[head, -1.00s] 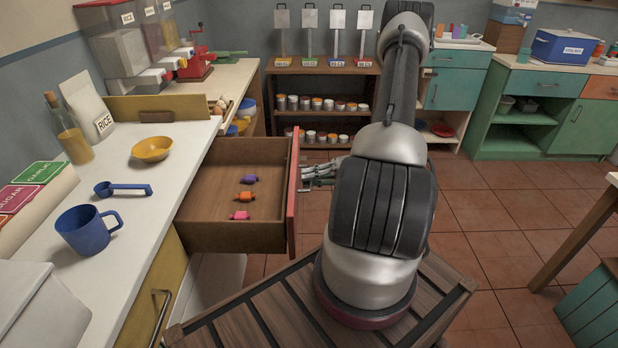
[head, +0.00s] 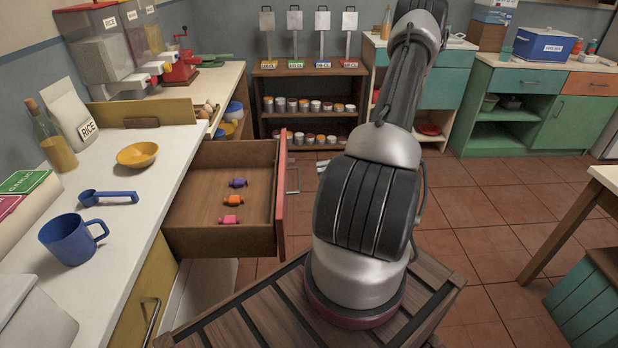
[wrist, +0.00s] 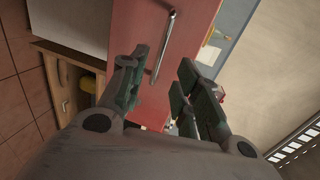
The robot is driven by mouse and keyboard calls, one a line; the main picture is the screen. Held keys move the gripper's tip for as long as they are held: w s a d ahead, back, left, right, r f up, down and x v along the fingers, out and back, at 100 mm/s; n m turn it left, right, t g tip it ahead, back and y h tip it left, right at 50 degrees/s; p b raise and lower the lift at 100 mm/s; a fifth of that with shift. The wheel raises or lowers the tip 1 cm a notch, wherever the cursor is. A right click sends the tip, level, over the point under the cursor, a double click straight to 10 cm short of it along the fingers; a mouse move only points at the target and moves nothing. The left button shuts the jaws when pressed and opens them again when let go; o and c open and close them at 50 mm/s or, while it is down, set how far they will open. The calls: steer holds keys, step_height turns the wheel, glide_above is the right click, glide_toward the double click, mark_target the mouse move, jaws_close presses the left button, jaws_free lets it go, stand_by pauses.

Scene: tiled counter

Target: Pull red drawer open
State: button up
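The red drawer (head: 282,195) stands pulled out from the counter, with its wooden inside exposed. Its thin metal handle (head: 293,179) is on the outer face of the red front. Three wrapped candies, purple (head: 238,183), orange (head: 233,199) and pink (head: 230,219), lie in it. My gripper (head: 322,166) is just right of the handle, apart from it, and mostly hidden behind my arm. In the wrist view my gripper (wrist: 160,72) has its fingers spread, with the red front (wrist: 190,35) and handle (wrist: 164,45) beyond them.
The white counter at left holds a blue mug (head: 70,239), a blue scoop (head: 107,198), a yellow bowl (head: 138,155) and a bottle (head: 57,143). A shelf with jars (head: 310,85) stands behind. Tiled floor (head: 490,225) is clear at right.

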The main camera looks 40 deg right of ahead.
steer(key=shift+v, duration=1.65)
